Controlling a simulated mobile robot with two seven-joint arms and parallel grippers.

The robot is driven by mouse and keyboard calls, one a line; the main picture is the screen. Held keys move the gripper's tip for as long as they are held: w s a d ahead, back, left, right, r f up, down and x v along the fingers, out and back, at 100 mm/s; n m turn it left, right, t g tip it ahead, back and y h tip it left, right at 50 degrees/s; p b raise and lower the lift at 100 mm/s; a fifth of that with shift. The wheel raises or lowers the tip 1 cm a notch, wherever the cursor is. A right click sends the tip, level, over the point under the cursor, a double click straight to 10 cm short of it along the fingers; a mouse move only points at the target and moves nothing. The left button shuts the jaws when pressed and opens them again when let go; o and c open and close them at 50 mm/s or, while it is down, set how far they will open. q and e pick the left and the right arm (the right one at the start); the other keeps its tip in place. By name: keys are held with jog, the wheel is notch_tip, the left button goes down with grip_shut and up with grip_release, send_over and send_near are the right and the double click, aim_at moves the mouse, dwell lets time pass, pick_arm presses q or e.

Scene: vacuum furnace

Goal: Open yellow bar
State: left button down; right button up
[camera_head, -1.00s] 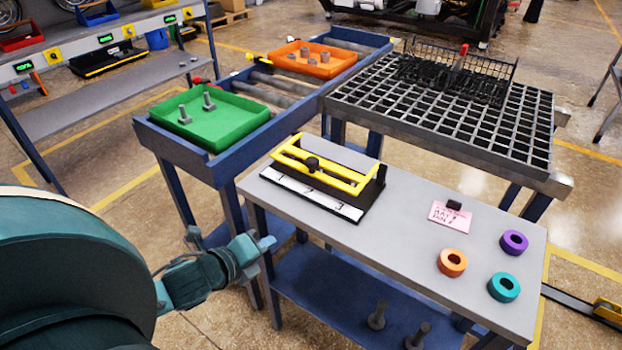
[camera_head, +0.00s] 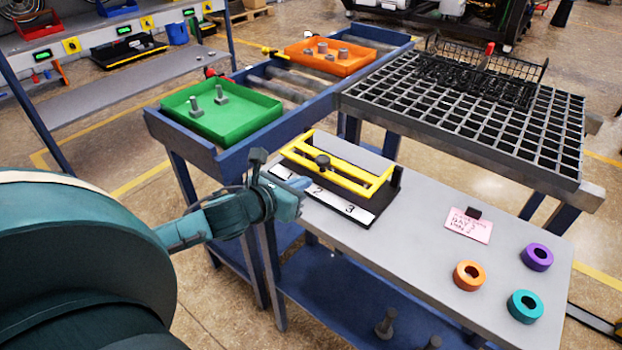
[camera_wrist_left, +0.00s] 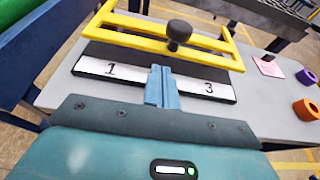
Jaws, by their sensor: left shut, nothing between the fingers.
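The yellow bar (camera_head: 352,181) is a rectangular frame with a black knob (camera_head: 322,161), lying over a black base on the grey table (camera_head: 420,240). A white strip with numbers (camera_head: 350,208) runs along the base's near side. My left gripper (camera_head: 300,185) is shut and empty at the near left edge of the base. In the left wrist view its blue fingers (camera_wrist_left: 161,86) are together over the strip between 1 and 3, hiding the middle number. The yellow bar (camera_wrist_left: 130,43) and knob (camera_wrist_left: 179,31) are just beyond the fingertips, apart from them in that picture. My right gripper is not in view.
Orange (camera_head: 469,275), teal (camera_head: 524,306) and purple (camera_head: 538,257) rings and a pink note (camera_head: 469,225) lie on the table's right. A green tray (camera_head: 222,112) and a black grid table (camera_head: 470,110) stand behind. The table's middle is clear.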

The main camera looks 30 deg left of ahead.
aim_at(310, 192)
pick_arm(q)
jog(key=shift+x, duration=1.95)
